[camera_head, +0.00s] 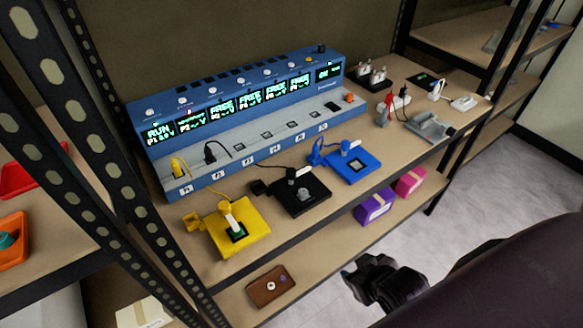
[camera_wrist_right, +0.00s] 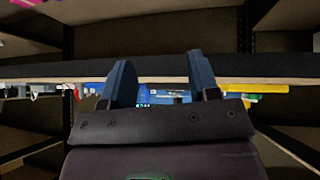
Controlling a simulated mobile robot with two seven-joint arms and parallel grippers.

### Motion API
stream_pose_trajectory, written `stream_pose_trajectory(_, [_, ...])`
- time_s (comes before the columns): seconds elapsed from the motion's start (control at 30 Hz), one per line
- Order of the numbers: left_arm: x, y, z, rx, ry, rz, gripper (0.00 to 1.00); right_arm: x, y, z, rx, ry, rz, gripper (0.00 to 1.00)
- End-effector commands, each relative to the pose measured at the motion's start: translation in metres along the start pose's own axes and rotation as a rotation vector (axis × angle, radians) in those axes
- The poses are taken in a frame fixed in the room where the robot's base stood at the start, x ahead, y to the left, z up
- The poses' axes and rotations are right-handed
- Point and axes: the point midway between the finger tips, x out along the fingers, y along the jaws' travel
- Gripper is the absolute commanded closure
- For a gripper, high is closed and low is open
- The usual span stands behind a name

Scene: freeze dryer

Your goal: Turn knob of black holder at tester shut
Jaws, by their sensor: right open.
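The black holder (camera_head: 291,198) lies flat on the shelf in front of the blue tester (camera_head: 250,110), between the yellow holder (camera_head: 250,234) and the blue holder (camera_head: 360,170). Its grey knob (camera_head: 303,194) stands on top; its exact angle is too small to tell. My right gripper (camera_head: 366,278) is in front of the shelf edge, lower right of the black holder and apart from it. In the right wrist view my right gripper (camera_wrist_right: 161,78) has its two fingers spread with nothing held between them. My left gripper is not in view.
The tester has several lit screens, and cables run to the holders. Purple (camera_head: 375,206) and pink (camera_head: 410,181) boxes and a brown box (camera_head: 270,286) are on the lower shelf. A perforated black post (camera_head: 125,190) stands at left. The floor at right is clear.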

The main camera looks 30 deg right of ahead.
Motion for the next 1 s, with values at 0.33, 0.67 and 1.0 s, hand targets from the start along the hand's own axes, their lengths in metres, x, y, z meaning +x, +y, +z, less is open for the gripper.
stream_pose_trajectory(0.33, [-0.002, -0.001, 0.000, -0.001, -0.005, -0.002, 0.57, -0.020, 0.018, -0.069, -0.108, 0.093, 0.125, 0.44])
stream_pose_trajectory(0.67, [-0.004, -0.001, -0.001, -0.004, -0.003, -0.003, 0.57, -0.025, 0.021, -0.158, -0.269, 0.405, 0.248, 0.44])
stream_pose_trajectory(1.0, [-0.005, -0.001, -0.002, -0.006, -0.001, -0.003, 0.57, -0.053, -0.018, -0.279, -0.621, 0.965, 0.332, 0.44])
